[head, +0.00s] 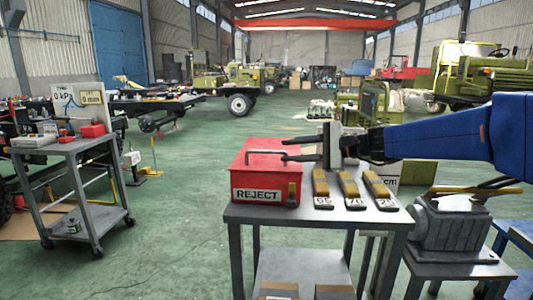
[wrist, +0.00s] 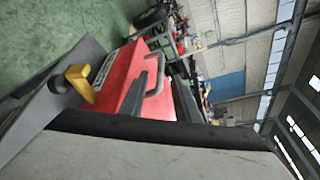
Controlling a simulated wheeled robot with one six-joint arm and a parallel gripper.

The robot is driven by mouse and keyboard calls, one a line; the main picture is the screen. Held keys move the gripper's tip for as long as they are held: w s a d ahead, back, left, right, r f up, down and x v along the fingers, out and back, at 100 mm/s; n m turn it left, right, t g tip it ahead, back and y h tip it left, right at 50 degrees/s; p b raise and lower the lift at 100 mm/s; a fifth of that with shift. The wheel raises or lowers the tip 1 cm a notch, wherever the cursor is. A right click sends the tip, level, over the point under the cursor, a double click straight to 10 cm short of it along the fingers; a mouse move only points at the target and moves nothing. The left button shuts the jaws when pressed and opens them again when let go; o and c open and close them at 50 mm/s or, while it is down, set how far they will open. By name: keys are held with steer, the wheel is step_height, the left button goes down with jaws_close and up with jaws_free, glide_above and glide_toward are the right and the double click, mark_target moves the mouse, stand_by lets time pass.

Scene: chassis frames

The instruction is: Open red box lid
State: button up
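The red box (head: 240,180) stands on a grey metal table, with a REJECT label on its front. Its lid (head: 250,148) is down, with a grey bar handle (head: 262,152) on top. My gripper (head: 284,149) reaches in from the right, its two dark fingers apart at the handle's right end. In the wrist view the red box (wrist: 117,72) and the handle (wrist: 152,60) show just ahead of the open fingers (wrist: 160,92). The handle appears to lie between the fingertips; I cannot tell whether they touch it.
Several yellow-topped blocks (head: 349,185) with number labels lie right of the box on the table (head: 315,217). A grey machine (head: 450,222) stands at the right. A grey cart (head: 75,150) with a small red box stands at the left. Green floor between is clear.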

mark_target(271, 152)
steer(key=x, duration=0.8)
steer(key=shift+w+a, duration=0.1)
steer(key=shift+a, duration=0.15)
jaws_close()
